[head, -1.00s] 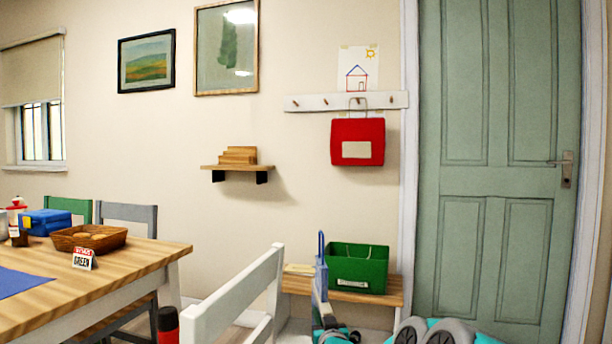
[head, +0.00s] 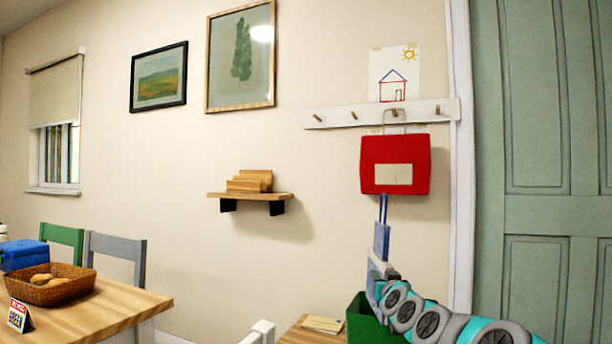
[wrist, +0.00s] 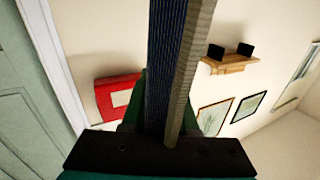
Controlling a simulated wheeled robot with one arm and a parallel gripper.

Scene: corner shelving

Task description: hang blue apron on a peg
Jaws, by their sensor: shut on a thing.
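My gripper (head: 377,272) is shut on the blue apron (head: 381,242), which shows as a narrow upright blue strip with a thin loop at its top. The loop's top is just below the red bag in the head view. In the wrist view the apron (wrist: 165,60) stands edge-on between my gripper's fingers (wrist: 163,115) and covers the middle of the picture. The white peg rail (head: 335,117) is on the wall above, with wooden pegs. The left peg (head: 317,117), second peg (head: 353,115) and right peg (head: 437,109) are bare.
A red bag (head: 370,153) hangs from the third peg; it also shows in the wrist view (wrist: 103,95). A small shelf (head: 250,196) juts from the wall at left. A green box (head: 358,318) stands on the bench (head: 296,335) below. The green door (head: 540,150) is at right.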

